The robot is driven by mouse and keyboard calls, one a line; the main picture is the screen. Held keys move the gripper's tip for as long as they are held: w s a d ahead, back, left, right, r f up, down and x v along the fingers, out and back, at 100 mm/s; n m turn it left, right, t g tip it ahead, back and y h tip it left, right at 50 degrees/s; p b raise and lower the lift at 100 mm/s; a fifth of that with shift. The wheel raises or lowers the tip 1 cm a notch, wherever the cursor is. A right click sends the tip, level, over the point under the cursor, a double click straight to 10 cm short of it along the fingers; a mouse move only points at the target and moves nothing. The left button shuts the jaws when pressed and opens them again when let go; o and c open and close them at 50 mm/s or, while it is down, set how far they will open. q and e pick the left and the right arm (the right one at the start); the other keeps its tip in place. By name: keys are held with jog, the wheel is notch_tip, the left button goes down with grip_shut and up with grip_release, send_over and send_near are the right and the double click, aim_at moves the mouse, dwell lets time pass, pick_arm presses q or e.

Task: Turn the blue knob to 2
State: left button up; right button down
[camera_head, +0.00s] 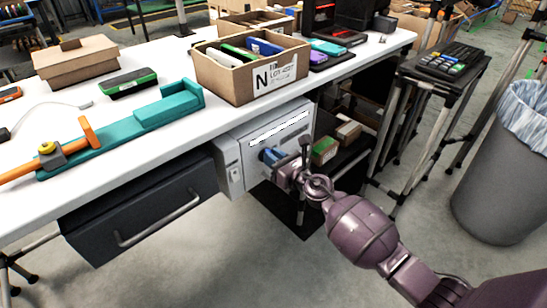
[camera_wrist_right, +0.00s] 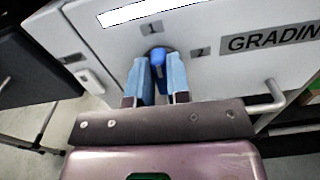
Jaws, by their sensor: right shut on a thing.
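The blue knob (camera_wrist_right: 160,64) is on the front of a white cabinet (camera_wrist_right: 220,75) under the table. In the right wrist view, a mark 1 stands above the knob and a mark 2 to its right. The knob's grip stands nearly upright, roughly toward the 1. My right gripper (camera_wrist_right: 160,78) has its two light-blue fingers on either side of the knob and is shut on it. In the head view my right gripper (camera_head: 270,156) is at the cabinet (camera_head: 232,158) front, and its fingers hide most of the knob. My left gripper is not in view.
A handle (camera_wrist_right: 268,97) sticks out of the cabinet right of the knob. The white table (camera_head: 190,118) overhangs above, carrying a carton (camera_head: 250,80) with items. A dark drawer (camera_head: 140,205) is left of the cabinet. A bin (camera_head: 500,160) stands at the right.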

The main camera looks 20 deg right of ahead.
jog(key=m, duration=0.3)
jog(key=shift+w+d+m+p, duration=0.1)
jog(key=shift+d+m+p, duration=0.1)
jog(key=shift+m+p, duration=0.15)
jog(key=m, duration=0.3)
jog(key=shift+d, duration=0.1)
jog(key=m, duration=0.1)
jog(key=m+p, duration=0.1)
jog(key=m, duration=0.1)
jog(key=shift+w+d+f+m, duration=0.1)
jog(key=shift+d+f+m, duration=0.05)
jog(key=shift+m, duration=0.1)
jog(key=m, duration=0.2)
jog(key=shift+f+m, duration=0.15)
jog(key=shift+m, duration=0.25)
jog(key=shift+d+f+m+p, duration=0.15)
jog(key=shift+m+p, duration=0.3)
jog(key=shift+m, duration=0.65)
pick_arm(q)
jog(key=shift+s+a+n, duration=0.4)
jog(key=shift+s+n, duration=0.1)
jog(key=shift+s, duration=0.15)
pick_arm(e)
jog(key=shift+f+m, duration=0.15)
jog(key=shift+m, duration=0.85)
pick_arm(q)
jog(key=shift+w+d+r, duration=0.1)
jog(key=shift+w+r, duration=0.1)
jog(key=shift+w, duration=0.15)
